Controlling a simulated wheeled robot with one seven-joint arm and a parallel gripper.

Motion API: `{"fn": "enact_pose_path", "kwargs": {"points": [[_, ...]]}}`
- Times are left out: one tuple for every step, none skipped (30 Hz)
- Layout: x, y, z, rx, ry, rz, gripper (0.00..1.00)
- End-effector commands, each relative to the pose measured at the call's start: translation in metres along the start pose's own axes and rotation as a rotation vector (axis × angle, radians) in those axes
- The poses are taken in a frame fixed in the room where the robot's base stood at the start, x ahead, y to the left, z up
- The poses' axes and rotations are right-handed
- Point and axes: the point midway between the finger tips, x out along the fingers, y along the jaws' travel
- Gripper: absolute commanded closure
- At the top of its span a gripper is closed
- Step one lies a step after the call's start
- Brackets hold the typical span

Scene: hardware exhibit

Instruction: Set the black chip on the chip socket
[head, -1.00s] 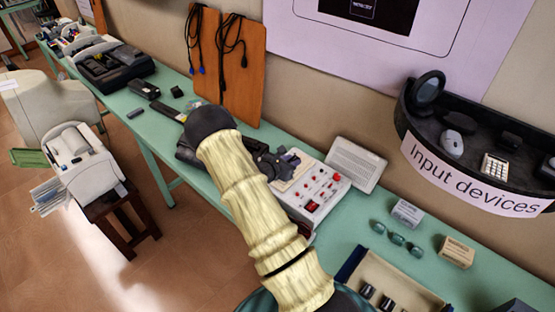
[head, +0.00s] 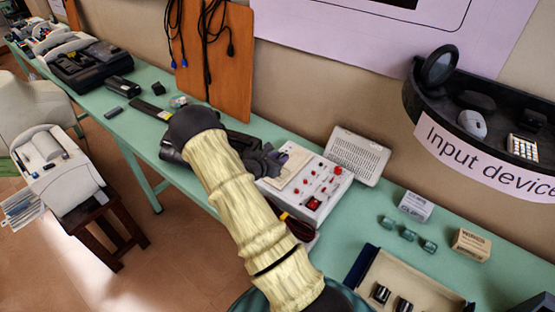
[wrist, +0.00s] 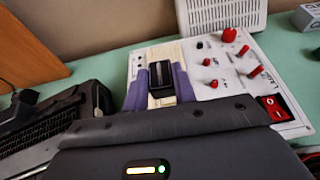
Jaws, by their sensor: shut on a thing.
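The black chip (wrist: 162,82) is between the purple-grey fingers of my gripper (wrist: 160,88) in the wrist view. The fingers are shut on it, one on each side. A white board with red knobs (wrist: 222,62) lies beyond, with a beige pad (wrist: 166,50) on its left part, directly behind the chip. I cannot make out the chip socket clearly; the chip and fingers cover part of the pad. I cannot tell whether the chip touches it. In the head view my gripper (head: 265,161) is at the left end of the white board (head: 316,187), and my arm hides the chip.
A black device (wrist: 62,115) lies close left of my gripper. A grey vented box (head: 358,156) stands behind the board. Small boxes (head: 415,206), teal pieces (head: 408,234) and an open tray (head: 425,277) are to the right. A brown panel (head: 215,65) leans on the wall.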

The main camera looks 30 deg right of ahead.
Motion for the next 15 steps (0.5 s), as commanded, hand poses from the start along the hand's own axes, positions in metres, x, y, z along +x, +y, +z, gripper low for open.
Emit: {"fn": "enact_pose_path", "kwargs": {"points": [[0.0, 0.0, 0.001, 0.0, 0.0, 0.0, 0.95], [0.0, 0.0, 0.001, 0.0, 0.0, 0.0, 0.95], [0.0, 0.0, 0.0, 0.0, 0.0, 0.0, 0.95], [0.0, 0.0, 0.0, 0.0, 0.0, 0.0, 0.95], [0.0, 0.0, 0.0, 0.0, 0.0, 0.0, 0.95], [0.0, 0.0, -0.001, 0.0, 0.0, 0.0, 0.95], [0.001, 0.0, -0.002, 0.0, 0.0, 0.0, 0.95], [0.001, 0.0, -0.003, 0.0, 0.0, 0.0, 0.95], [0.002, 0.0, -0.005, 0.0, 0.0, 0.0, 0.95], [0.003, 0.0, -0.007, -0.001, 0.0, 0.0, 0.95], [0.004, 0.0, -0.009, -0.001, 0.0, 0.0, 0.95], [0.005, 0.0, -0.012, -0.001, 0.0, -0.001, 0.95], [0.006, 0.0, -0.014, -0.001, 0.0, -0.001, 0.95], [0.007, 0.0, -0.017, -0.001, 0.0, -0.001, 0.95], [0.009, -0.001, -0.021, -0.001, 0.0, -0.001, 0.95]]}}
